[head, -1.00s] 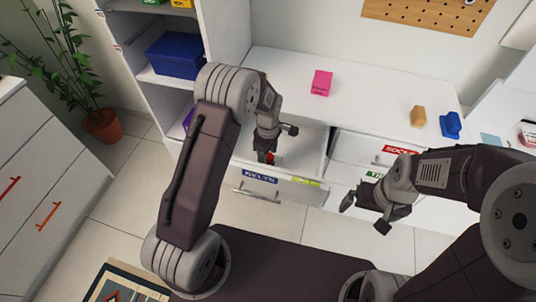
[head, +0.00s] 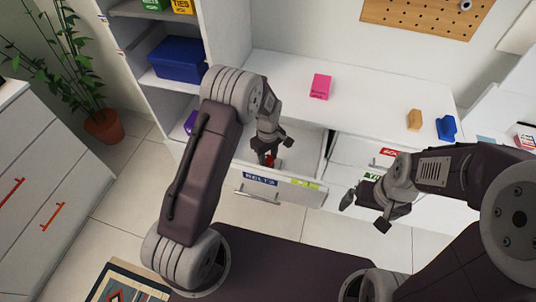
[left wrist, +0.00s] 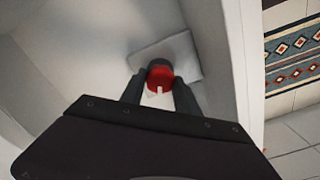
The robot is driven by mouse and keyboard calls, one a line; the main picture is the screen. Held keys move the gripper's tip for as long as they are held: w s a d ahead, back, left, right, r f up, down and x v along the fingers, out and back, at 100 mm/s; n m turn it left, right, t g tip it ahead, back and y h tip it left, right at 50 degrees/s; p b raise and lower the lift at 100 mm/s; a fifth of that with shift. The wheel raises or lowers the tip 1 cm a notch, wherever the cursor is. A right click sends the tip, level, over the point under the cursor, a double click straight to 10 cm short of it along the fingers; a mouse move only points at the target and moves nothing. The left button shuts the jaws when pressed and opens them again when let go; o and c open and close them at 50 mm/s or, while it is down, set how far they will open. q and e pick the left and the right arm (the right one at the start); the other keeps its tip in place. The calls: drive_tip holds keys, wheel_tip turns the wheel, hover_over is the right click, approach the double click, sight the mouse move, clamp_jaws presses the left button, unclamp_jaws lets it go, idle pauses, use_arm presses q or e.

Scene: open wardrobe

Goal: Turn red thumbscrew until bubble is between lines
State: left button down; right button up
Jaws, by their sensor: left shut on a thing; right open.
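The red thumbscrew (left wrist: 160,77) sits inside the open drawer (head: 245,187). It has a white mark on its face and rises from a pale plate (left wrist: 180,56). My left gripper (left wrist: 158,92) is shut on it, one finger on each side. In the head view the left gripper (head: 267,158) points down into the drawer, with a bit of red at its tips. A yellow-green strip (head: 305,184), perhaps the bubble vial, is on the drawer front; its bubble and lines are too small to make out. My right gripper (head: 364,211) is open and empty, right of the drawer.
A pink box (head: 320,86), a tan block (head: 414,119) and a blue object (head: 447,127) stand on the white top behind the drawer. A blue bin (head: 180,58) is on the left shelf. A patterned rug (head: 125,284) lies on the floor.

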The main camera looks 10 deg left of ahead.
use_arm(q)
drive_tip(key=m+p, duration=0.1)
drive_tip(key=m, duration=0.2)
drive_tip(key=shift+r+m, duration=0.15)
drive_tip(key=shift+m, duration=0.25)
drive_tip(key=m+p, duration=0.2)
drive_tip(key=m, duration=0.2)
drive_tip(key=m+p, duration=0.1)
drive_tip(key=m, duration=0.7)
drive_tip(key=shift+d+m, duration=0.1)
drive_tip(key=shift+m, duration=0.2)
drive_tip(key=m+p, duration=0.1)
drive_tip(key=m, duration=0.2)
drive_tip(key=shift+m, duration=0.3)
drive_tip(key=m, duration=0.3)
drive_tip(key=shift+m, duration=0.3)
drive_tip(key=m, duration=0.3)
drive_tip(key=shift+m+p, duration=0.3)
drive_tip(key=shift+p, duration=0.05)
drive_tip(key=shift+m, duration=1.9)
